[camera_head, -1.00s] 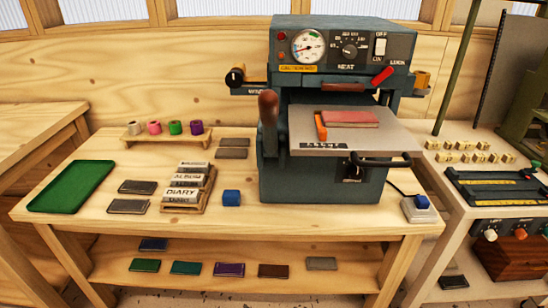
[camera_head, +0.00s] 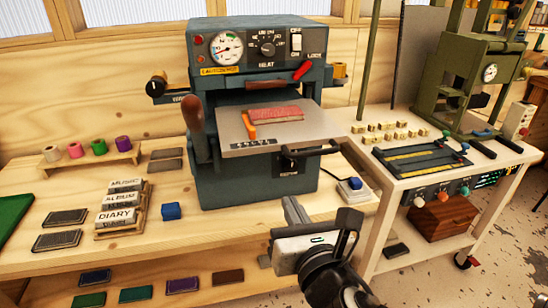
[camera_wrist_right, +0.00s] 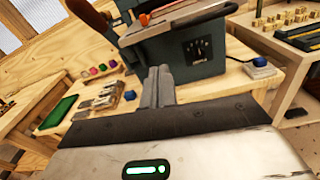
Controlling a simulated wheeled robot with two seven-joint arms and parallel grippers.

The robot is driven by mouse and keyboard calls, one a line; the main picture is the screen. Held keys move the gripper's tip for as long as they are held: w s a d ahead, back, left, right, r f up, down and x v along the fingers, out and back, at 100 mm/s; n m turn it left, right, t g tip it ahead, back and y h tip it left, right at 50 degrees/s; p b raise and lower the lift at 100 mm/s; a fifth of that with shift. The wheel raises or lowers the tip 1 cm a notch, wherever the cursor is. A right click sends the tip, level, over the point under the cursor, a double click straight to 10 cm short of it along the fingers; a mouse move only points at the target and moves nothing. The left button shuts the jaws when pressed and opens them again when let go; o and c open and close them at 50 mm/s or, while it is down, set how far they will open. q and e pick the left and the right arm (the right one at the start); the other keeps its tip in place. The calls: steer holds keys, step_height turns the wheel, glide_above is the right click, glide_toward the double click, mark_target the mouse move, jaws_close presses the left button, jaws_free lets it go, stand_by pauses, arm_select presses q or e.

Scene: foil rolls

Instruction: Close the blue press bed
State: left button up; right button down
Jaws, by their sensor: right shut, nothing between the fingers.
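The blue press (camera_head: 255,180) stands on the wooden table, with a dial, knob and red lever on its front panel. Its bed (camera_head: 312,123), a light grey plate, sticks out at the front. A red book (camera_head: 276,113) and an orange strip (camera_head: 249,127) lie on the bed. A dark handle bar (camera_head: 318,150) runs along the bed's front edge. My right gripper (camera_head: 294,208) is shut and empty, in front of and below the bed, apart from it. In the right wrist view its fingers (camera_wrist_right: 158,82) are together, pointing at the press. My left gripper is not in view.
A blue cube (camera_head: 171,211), a rack of title blocks (camera_head: 122,205) and foil rolls on a stand (camera_head: 95,159) sit left of the press. A blue button box (camera_head: 354,188) is to its right. A second table (camera_head: 440,172) holds a green press (camera_head: 478,75).

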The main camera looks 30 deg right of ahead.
steer(key=r, duration=0.1)
steer(key=n+b, duration=0.1)
steer(key=b, duration=0.9)
glide_toward(271, 148)
steer(key=f, duration=0.1)
steer(key=shift+h, duration=0.4)
steer(key=x, duration=0.4)
steer(key=p+x, duration=0.1)
steer(key=shift+w+a+r, duration=0.1)
steer(key=shift+w+r, duration=0.2)
steer(key=shift+w, duration=0.65)
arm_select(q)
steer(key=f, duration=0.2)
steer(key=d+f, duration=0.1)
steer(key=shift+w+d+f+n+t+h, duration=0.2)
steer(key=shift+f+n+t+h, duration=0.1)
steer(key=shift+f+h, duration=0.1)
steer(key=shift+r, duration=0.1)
